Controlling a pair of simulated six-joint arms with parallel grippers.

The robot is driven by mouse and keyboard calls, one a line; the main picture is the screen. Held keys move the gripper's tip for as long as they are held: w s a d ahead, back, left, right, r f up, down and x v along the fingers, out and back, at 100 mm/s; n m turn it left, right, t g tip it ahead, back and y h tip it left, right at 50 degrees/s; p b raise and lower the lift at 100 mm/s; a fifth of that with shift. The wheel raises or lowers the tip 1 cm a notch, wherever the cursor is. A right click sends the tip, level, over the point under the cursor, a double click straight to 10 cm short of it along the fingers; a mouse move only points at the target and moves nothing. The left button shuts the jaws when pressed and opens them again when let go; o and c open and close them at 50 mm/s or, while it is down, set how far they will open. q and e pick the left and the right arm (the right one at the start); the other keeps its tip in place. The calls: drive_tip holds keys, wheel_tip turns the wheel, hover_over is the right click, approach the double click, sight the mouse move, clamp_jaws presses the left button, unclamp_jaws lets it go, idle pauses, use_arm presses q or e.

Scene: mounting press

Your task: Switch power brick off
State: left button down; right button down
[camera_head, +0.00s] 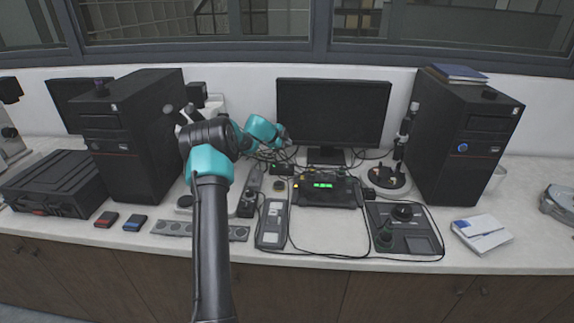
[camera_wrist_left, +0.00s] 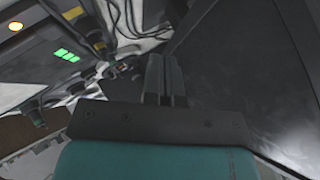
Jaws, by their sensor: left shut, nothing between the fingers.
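My left arm reaches over the bench. Its gripper (camera_head: 287,142) is at the lower left corner of the monitor, small and partly hidden by its own wrist. In the left wrist view the two fingers (camera_wrist_left: 163,62) are together, with nothing seen between them. A small dark box (camera_head: 281,169) lies among cables below the gripper, behind the device with green display (camera_head: 322,186). I cannot tell for certain whether this box is the power brick, and no switch is clear. The green display also shows in the left wrist view (camera_wrist_left: 67,55). My right gripper is not in view.
The monitor (camera_head: 333,112) stands close to the gripper; a dark panel (camera_wrist_left: 240,60) fills the right of the wrist view. Dark computer towers (camera_head: 135,135) (camera_head: 465,140) flank the bench. Cables, a power strip (camera_head: 200,231) and a control box (camera_head: 405,230) crowd the front.

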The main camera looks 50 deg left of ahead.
sight(287, 165)
use_arm(q)
drive_tip(key=shift+w+a+f, duration=0.1)
drive_tip(key=shift+f, duration=1.15)
drive_tip(key=shift+w+a+f, duration=0.15)
drive_tip(key=shift+f, duration=1.05)
drive_tip(key=shift+w+a+f, duration=0.1)
drive_tip(key=shift+f, duration=1.15)
drive_tip(key=shift+f, duration=0.1)
drive_tip(key=shift+f, duration=0.3)
drive_tip(key=shift+f, duration=0.3)
drive_tip(key=shift+r, duration=0.1)
drive_tip(key=shift+r, duration=0.65)
drive_tip(key=shift+r, duration=0.1)
drive_tip(key=shift+s+d+r, duration=0.15)
drive_tip(key=shift+r, duration=1.05)
drive_tip(key=shift+s+d+r, duration=0.1)
drive_tip(key=shift+r, duration=1.1)
